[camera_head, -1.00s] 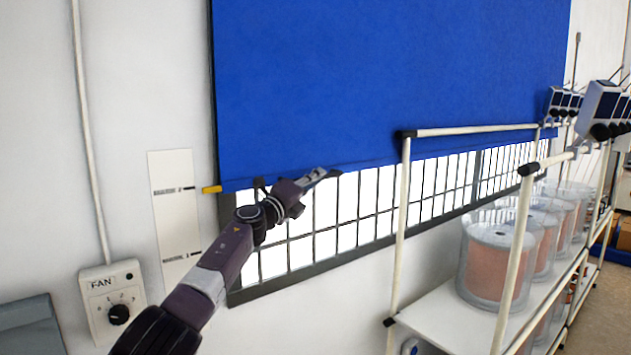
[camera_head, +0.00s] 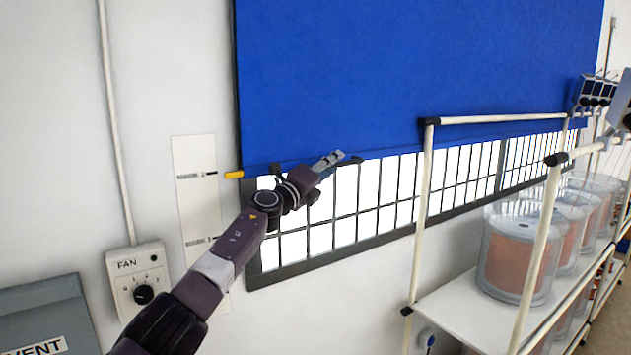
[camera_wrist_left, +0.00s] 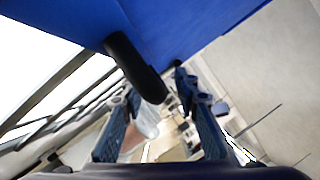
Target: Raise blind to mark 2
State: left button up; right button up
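The blue blind (camera_head: 400,70) hangs partway down the window. A yellow pointer (camera_head: 234,174) at its lower left corner is level with the upper line, labelled 2, on the white scale strip (camera_head: 197,205). A dark handle (camera_head: 358,159) is on the blind's lower edge; it shows as a black bar in the left wrist view (camera_wrist_left: 135,65). My left gripper (camera_head: 332,159) is at the lower edge, just left of the handle. In the left wrist view its fingers (camera_wrist_left: 165,110) are spread, with the bar's end between or just beyond them. My right gripper is not in view.
A white-tubed rack (camera_head: 427,220) with clear spool drums (camera_head: 515,260) stands at the right, its posts in front of the window. Barred window (camera_head: 340,215) shows below the blind.

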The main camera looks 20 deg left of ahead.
pick_arm(q)
jog(key=shift+s+a+f, duration=0.1)
jog(key=shift+s+f, duration=0.3)
jog(key=shift+s, duration=0.35)
jog(key=v, duration=0.9)
jog(key=shift+s, duration=0.15)
jog(key=shift+f, duration=0.1)
